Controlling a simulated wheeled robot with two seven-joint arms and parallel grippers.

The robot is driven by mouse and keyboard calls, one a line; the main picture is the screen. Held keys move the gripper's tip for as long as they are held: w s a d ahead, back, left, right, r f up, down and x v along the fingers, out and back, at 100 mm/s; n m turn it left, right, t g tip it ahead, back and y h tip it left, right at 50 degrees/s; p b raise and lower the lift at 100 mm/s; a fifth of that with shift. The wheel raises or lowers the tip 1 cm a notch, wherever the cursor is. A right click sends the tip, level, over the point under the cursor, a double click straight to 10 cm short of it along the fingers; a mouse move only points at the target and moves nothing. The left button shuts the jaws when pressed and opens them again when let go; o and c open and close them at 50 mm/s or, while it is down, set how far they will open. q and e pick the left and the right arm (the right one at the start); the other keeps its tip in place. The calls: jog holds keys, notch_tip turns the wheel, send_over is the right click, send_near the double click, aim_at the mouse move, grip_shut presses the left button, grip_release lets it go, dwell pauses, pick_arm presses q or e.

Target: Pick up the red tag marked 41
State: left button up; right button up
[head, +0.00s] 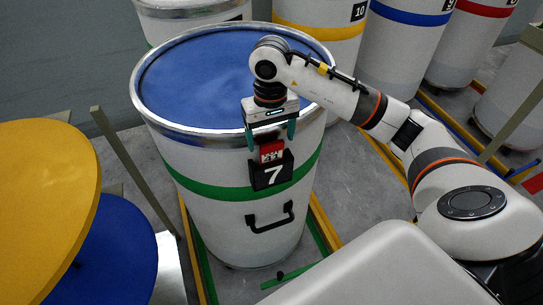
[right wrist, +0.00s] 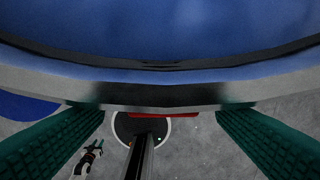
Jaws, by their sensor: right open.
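The red tag (head: 271,151) sits on the front of a white can, just above a black plate with a white 7 (head: 272,171). Its pale marking looks like 41 but is small. In the right wrist view the red tag (right wrist: 165,115) is a thin red strip below the can's rim. My right gripper (head: 271,137) is open, pointing down at the can's front rim, with its teal fingers on either side above the tag. In the wrist view both fingers (right wrist: 160,118) stand apart with the strip between them. My left gripper is out of view.
The can (head: 235,215) has a metal rim, blue contents (head: 205,78), a green band and a black handle (head: 271,217). Other banded cans, including one marked 10 (head: 320,25), stand behind. Yellow (head: 45,190) and blue (head: 110,255) discs are at left. Coloured rails line the floor.

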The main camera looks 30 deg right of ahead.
aim_at(272, 143)
notch_tip(272, 143, down, 3)
jog(key=shift+s+d+f+p, duration=0.1)
jog(key=shift+s+d+p, duration=0.05)
jog(key=shift+p, duration=0.5)
jog(key=shift+f, duration=0.25)
jog(key=c, duration=1.3)
jog(key=shift+r, duration=0.1)
